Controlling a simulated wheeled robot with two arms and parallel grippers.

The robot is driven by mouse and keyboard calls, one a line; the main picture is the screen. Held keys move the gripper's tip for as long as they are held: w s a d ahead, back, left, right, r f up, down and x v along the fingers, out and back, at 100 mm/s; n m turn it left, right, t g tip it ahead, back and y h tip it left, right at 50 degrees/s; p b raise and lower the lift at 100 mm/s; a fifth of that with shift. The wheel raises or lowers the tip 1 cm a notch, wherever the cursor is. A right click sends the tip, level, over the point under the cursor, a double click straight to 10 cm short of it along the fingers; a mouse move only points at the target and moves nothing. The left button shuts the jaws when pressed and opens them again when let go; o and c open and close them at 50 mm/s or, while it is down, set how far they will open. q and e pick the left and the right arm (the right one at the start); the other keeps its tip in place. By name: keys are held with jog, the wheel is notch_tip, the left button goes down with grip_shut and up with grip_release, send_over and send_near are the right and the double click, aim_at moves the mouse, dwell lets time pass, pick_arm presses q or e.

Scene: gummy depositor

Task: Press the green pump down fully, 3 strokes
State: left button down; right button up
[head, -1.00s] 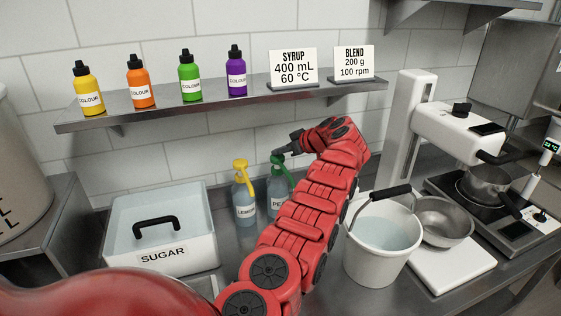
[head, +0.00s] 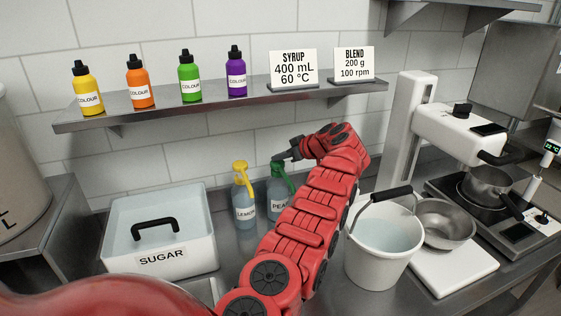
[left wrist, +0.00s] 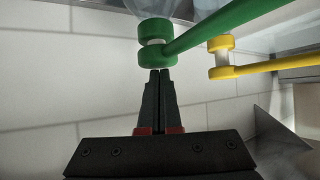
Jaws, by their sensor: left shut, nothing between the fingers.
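The green pump (head: 278,169) tops a clear bottle (head: 277,198) whose label starts with "PEA"; the rest is hidden behind my left arm. My left gripper (head: 277,157) is at the top of this pump, with its fingers shut and empty. In the left wrist view the green pump (left wrist: 157,44) is right beyond the closed fingertips (left wrist: 160,72); I cannot tell whether they touch it. The yellow pump (head: 241,170) of the LEMON bottle (head: 244,206) stands just to the left, and shows in the left wrist view (left wrist: 222,58). My right gripper is not in view.
A SUGAR bin (head: 160,258) stands to the left. A white bucket (head: 382,255), a mixer (head: 455,135) and a steel bowl (head: 446,222) stand to the right. A shelf (head: 215,95) with colour bottles and two signs runs above the pumps.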

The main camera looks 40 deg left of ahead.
pick_arm(q)
jog(key=shift+r+p, duration=0.45)
jog(key=shift+r, duration=0.4)
jog(key=shift+r+p, duration=0.65)
jog(key=shift+r, duration=0.2)
jog(key=shift+w+d+r+b, duration=0.1)
jog(key=shift+d+b, duration=0.2)
jog(key=shift+b, duration=0.15)
jog(key=b+v, duration=0.1)
jog(key=v, duration=1.5)
jog(key=shift+d+r+b, duration=0.25)
jog(key=shift+d+b, duration=0.05)
